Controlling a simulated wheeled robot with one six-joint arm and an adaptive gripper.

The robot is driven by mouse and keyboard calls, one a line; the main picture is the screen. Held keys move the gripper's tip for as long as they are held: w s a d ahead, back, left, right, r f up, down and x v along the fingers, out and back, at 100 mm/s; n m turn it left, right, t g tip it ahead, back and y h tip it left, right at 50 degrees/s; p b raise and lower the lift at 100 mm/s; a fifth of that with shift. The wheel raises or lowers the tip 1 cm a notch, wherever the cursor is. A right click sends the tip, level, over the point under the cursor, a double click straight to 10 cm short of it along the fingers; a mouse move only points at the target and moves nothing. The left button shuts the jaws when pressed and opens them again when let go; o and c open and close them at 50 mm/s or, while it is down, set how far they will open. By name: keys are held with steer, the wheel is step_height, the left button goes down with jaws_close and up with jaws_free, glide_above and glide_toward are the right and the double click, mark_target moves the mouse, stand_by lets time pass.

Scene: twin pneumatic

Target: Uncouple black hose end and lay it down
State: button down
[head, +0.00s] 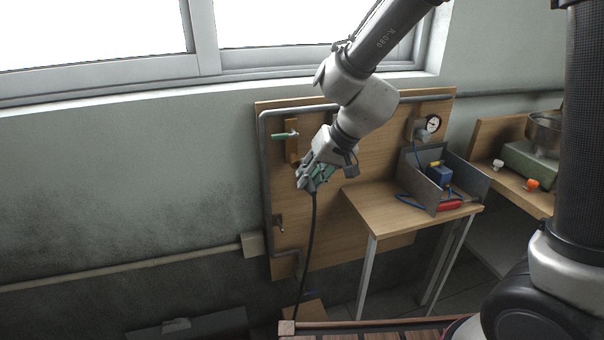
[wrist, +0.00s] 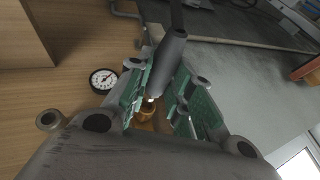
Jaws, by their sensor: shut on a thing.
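The black hose (head: 311,240) hangs from my gripper (head: 312,178) down toward the floor in front of the wooden board (head: 338,220). In the wrist view, the dark hose end (wrist: 172,52) lies between the green-padded fingers of my gripper (wrist: 165,98), which is shut on it. A brass fitting (wrist: 146,116) shows between the fingers, close to the hose end. The fingers partly hide it, so I cannot tell whether the two are joined.
A green-handled valve (head: 284,135) is on the board, left of my gripper. A wooden table (head: 385,208) stands to the right with a grey open bin (head: 424,195) and a red-handled tool (head: 450,206). A round gauge (wrist: 103,79) is beside my fingers in the wrist view.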

mark_target(314, 188)
steer(key=shift+s, duration=0.1)
steer(key=shift+s+d, duration=0.3)
steer(key=shift+s, duration=0.6)
steer(key=shift+s+d, duration=0.25)
steer(key=shift+s, duration=0.65)
steer(key=shift+m+t+h, duration=0.3)
steer(key=shift+m, duration=0.5)
steer(key=w+d+f, duration=0.2)
steer(key=w+d, duration=0.3)
steer(key=d, duration=0.3)
steer(key=w+d+f, duration=0.3)
steer(key=w+d, duration=0.2)
steer(key=d, duration=0.3)
steer(key=w+d+f, duration=0.3)
steer(key=w+d, duration=0.3)
steer(key=d, duration=0.3)
steer(key=shift+d+f, duration=0.1)
steer(key=shift+f, duration=0.05)
steer(key=shift+d, duration=0.1)
